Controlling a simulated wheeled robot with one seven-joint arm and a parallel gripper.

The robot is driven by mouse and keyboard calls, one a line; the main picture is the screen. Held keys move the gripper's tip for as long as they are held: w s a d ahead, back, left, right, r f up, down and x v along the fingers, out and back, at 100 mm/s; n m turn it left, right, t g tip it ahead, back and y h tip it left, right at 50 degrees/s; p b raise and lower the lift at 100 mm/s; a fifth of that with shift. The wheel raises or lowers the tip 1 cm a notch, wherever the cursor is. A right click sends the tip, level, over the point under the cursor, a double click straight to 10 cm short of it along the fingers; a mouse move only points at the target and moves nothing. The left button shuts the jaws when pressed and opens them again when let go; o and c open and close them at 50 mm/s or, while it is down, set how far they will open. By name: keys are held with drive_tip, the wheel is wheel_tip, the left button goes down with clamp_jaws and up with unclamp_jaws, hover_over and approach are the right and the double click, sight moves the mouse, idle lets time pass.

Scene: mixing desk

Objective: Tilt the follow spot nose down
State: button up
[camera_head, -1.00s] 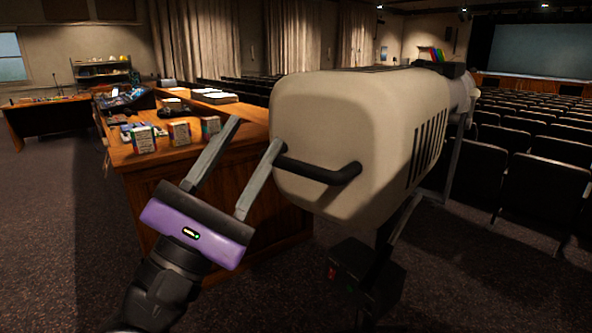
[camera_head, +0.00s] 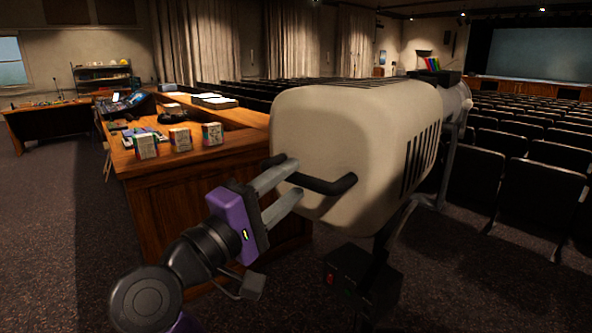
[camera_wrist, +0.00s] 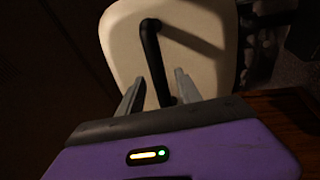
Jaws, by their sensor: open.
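The follow spot (camera_head: 325,140) is a large cream housing with side vents, standing at the middle right of the head view. A black bar handle (camera_head: 325,184) sticks out from its rear face. My gripper (camera_head: 290,182) is at the left part of this handle, with its two grey fingers pointing at the housing. In the wrist view the handle (camera_wrist: 156,65) runs between the two open fingers (camera_wrist: 158,88), with a gap showing on the right side. The fingers are not closed on it. The housing's rear face (camera_wrist: 195,50) fills the upper middle of the wrist view.
A wooden desk (camera_head: 215,195) stands left of the spot, bearing small boxes (camera_head: 180,139), a mixing console (camera_head: 130,103) and papers. A black box (camera_head: 362,278) sits low under the spot. Rows of dark seats (camera_head: 530,150) fill the right. Carpet at lower left is clear.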

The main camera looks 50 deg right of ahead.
drive_tip(key=shift+x, duration=1.25)
clamp_jaws()
idle(0.5)
